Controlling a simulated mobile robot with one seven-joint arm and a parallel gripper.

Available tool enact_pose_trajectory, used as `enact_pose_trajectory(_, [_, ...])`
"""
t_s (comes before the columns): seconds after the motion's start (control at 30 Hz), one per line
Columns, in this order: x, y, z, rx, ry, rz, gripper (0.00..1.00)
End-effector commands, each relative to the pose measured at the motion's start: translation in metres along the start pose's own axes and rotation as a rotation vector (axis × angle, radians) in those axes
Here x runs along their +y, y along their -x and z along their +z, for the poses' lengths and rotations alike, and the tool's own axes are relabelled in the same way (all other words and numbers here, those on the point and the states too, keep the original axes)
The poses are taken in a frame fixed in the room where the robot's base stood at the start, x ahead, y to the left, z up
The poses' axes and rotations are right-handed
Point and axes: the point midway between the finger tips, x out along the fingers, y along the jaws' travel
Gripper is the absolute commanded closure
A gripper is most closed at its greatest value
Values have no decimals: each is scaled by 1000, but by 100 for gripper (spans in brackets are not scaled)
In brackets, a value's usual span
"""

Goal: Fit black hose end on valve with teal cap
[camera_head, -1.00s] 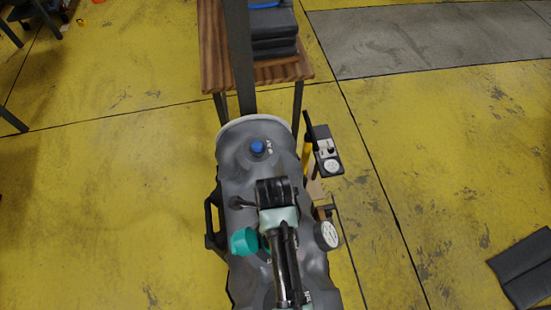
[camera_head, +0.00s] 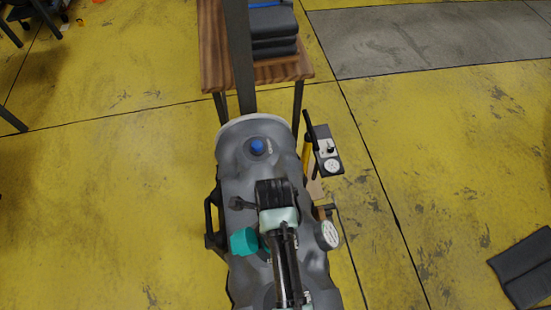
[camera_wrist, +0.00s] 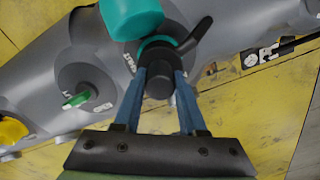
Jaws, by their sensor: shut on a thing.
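The valve's teal cap (camera_head: 243,242) hangs open on the grey boat tube, left of my arm in the head view. It is large at the top of the wrist view (camera_wrist: 130,14). My gripper (camera_wrist: 160,76) has blue fingers shut on the black hose end (camera_wrist: 158,84). The hose end is right beside the teal cap, over a teal ring (camera_wrist: 158,42) on the tube. Whether it is seated on the valve or just above it, I cannot tell. In the head view my arm hides the fingers and the hose end.
The grey tube also bears a blue-capped valve (camera_head: 257,147), a green valve (camera_wrist: 78,98) and a yellow cap (camera_wrist: 12,130). A white round gauge (camera_head: 328,235) and a black box with a dial (camera_head: 328,155) are on the right. A wooden table (camera_head: 215,60) stands behind.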

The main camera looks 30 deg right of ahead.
Motion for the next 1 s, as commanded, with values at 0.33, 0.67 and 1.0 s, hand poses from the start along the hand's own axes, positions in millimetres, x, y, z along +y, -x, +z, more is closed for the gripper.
enact_pose_trajectory(0.33, [0,-6,0,0,0,0,100])
enact_pose_trajectory(0.67, [0,-10,0,0,0,0,100])
enact_pose_trajectory(1.0, [0,-8,0,0,-78,0,100])
